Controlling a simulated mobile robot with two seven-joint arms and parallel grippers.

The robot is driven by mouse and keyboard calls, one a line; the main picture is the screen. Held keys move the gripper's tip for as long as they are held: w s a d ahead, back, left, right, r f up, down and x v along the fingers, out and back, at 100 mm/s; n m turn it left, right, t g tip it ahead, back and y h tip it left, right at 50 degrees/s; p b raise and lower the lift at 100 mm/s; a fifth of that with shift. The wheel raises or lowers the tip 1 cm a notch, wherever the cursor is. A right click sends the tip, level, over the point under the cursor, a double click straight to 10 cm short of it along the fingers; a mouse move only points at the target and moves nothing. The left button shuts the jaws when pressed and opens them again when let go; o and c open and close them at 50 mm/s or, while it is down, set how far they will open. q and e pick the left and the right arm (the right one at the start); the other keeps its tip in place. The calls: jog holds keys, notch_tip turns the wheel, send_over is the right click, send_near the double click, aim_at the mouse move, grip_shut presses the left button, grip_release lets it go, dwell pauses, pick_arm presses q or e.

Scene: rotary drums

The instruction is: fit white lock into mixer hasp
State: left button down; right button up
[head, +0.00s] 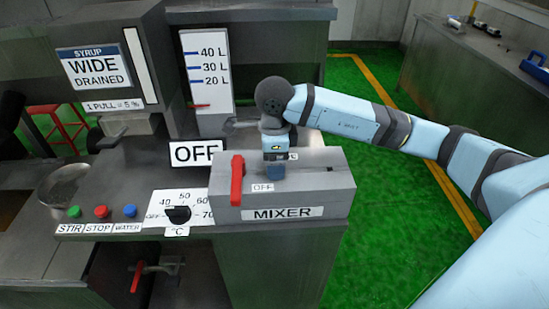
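The grey mixer box (335,189) carries a MIXER label (282,213) on its front and a red lever (237,180) at its left, beside a small OFF label (263,187). My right gripper (274,172) points down onto the top of this box, right of the lever. Its fingers are small and seen from behind, so I cannot tell whether they are open or hold anything. I cannot make out a white lock. The hasp is not clearly seen; the gripper hides part of the box top. My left gripper is not in view.
A panel with an OFF sign (196,153), a temperature dial (178,214) and coloured buttons (101,212) lies left of the mixer box. A level gauge (207,75) stands behind. A grey bench (440,75) is at the back right. Green floor is open between.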

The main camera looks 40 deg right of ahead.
notch_tip(320, 180, up, 14)
dwell(0.6)
jog(key=shift+f, duration=0.1)
dwell(0.4)
